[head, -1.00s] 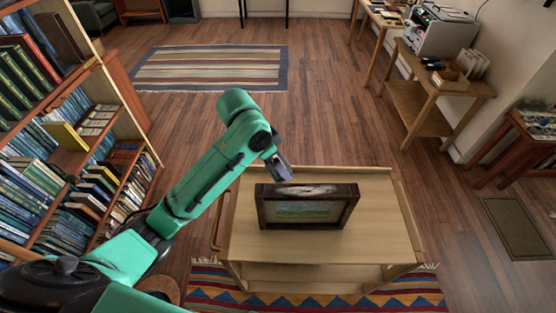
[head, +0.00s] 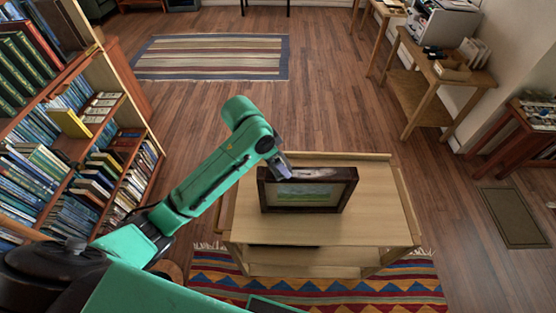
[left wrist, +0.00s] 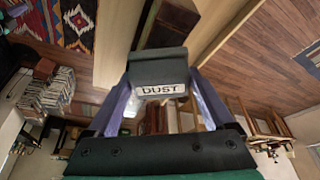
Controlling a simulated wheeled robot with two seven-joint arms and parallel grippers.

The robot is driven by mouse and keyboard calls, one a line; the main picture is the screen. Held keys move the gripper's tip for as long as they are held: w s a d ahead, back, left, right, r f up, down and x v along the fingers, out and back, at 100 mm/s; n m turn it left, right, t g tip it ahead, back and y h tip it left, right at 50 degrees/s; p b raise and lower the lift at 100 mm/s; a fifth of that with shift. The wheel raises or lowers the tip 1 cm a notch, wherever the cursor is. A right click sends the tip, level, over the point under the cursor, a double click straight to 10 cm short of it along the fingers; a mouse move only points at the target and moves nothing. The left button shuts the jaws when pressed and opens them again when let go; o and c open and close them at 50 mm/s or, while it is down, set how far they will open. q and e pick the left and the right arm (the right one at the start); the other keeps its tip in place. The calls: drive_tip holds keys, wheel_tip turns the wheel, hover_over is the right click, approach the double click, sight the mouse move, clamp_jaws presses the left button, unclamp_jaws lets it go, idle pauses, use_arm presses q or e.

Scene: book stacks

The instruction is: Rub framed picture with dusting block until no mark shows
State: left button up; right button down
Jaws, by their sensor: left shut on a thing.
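The framed picture (head: 308,196) stands upright on the wooden trolley (head: 376,212), with a dark brown frame and a small green and blue landscape. A pale grey smear (head: 318,173) shows along its upper part. My left gripper (head: 286,170) is at the upper left of the picture, close to its top edge. In the left wrist view it is shut on the dusting block (left wrist: 158,62), a dark grey block with a white "DUST" label (left wrist: 161,89). A dark brown part of the frame (left wrist: 171,22) shows just beyond the block. I cannot tell whether they touch. My right gripper is out of view.
A full bookcase (head: 75,150) stands on the left. The trolley top is bare around the picture, with a raised rim at the back. A patterned rug (head: 410,290) lies under the trolley. A side table (head: 445,85) stands at the right wall.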

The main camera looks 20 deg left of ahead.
use_arm(q)
drive_tip(key=shift+f, duration=0.3)
drive_tip(key=shift+f+b, duration=0.35)
drive_tip(key=shift+f, duration=0.35)
